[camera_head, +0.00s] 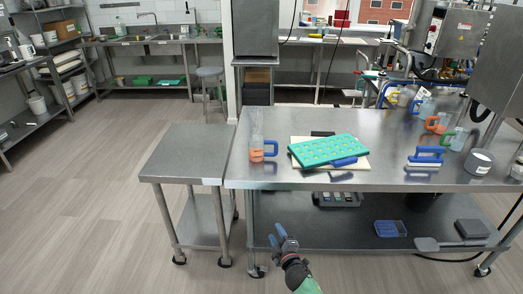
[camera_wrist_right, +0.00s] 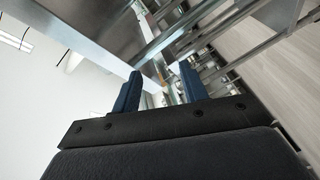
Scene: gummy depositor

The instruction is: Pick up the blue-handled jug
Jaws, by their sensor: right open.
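A clear jug (camera_head: 256,149) with a blue handle on its right side and orange contents stands upright near the left end of the steel table (camera_head: 300,180). Another clear jug (camera_head: 427,108) with a blue handle stands at the back right of the table. My right gripper (camera_head: 279,236) is open and empty, low in front of the table's front edge, below and apart from the near jug. In the right wrist view its two blue fingers (camera_wrist_right: 160,84) are spread with nothing between them. No jug can be made out in that view. My left gripper is not in view.
A green mould tray (camera_head: 330,151) lies on a pale board just right of the near jug. A lower side table (camera_head: 187,153) adjoins at left.

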